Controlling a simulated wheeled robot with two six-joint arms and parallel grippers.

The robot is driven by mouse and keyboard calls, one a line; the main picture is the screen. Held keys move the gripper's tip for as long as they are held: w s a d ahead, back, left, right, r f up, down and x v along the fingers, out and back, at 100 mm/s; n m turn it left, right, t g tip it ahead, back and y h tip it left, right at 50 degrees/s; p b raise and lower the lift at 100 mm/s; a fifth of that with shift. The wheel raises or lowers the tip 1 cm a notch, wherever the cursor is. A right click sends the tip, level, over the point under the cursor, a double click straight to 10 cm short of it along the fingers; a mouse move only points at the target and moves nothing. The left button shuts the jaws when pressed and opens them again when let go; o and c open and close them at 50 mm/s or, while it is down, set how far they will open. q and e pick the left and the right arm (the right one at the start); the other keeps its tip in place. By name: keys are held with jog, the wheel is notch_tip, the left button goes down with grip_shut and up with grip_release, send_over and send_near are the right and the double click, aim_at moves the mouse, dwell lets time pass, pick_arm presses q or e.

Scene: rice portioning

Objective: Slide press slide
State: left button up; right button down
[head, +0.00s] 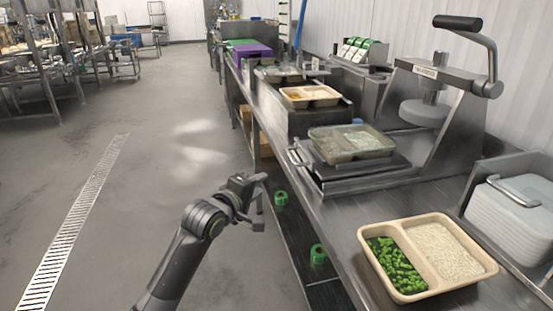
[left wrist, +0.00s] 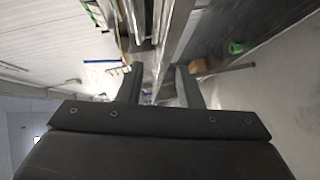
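The press (head: 425,108) stands on the steel counter with its black-handled lever (head: 457,23) raised and its round plate up. The slide (head: 362,180) is a flat metal carriage in front of the press, with a loop handle (head: 297,157) at its left end. A clear-covered tray (head: 350,143) sits on the slide, to the left of the press plate. My left gripper (head: 262,202) is open and empty over the floor side of the counter, below and left of the handle and apart from it. Its spread fingers also show in the left wrist view (left wrist: 159,82). My right gripper is out of view.
An uncovered tray (head: 420,218) of green vegetables and rice stands at the counter's near end. Stacked lids (head: 515,215) sit in a holder at right. Another food tray (head: 309,96) is farther back. Green rolls (head: 318,254) lie on the lower shelf.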

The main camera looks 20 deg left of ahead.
pick_arm(q)
notch_tip(320, 180, up, 3)
jog(key=b, duration=0.1)
send_near(290, 154)
jog(key=shift+t, duration=0.3)
jog(key=x, duration=0.6)
jog(key=f+x, duration=0.1)
jog(key=x, duration=0.3)
jog(key=shift+s, duration=0.1)
jog(key=shift+f, duration=0.1)
grip_shut()
